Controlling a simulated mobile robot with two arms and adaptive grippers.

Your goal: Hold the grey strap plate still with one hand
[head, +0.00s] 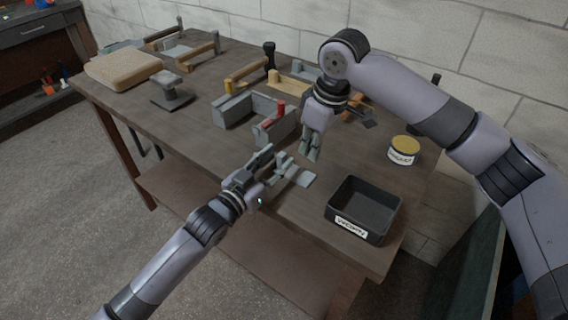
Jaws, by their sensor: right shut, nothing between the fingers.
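A flat grey plate (300,178), which looks like the strap plate, lies at the front of the bench, its left part hidden by my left gripper. My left gripper (279,167) reaches in from the front left, and its fingers are right at the plate. Whether they are closed on it or only beside it, I cannot tell. My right gripper (310,156) points down just behind the plate, shut and empty. A grey angled frame part (276,128) with a red piece (281,107) on it stands behind the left gripper.
A black labelled tray (342,208) stands at the front right, with a yellow-topped tin (404,150) behind it. A grey block (243,108), wooden-handled tools (248,70) and a black-handled tool (269,57) crowd the back. The bench's (190,135) left front is clear.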

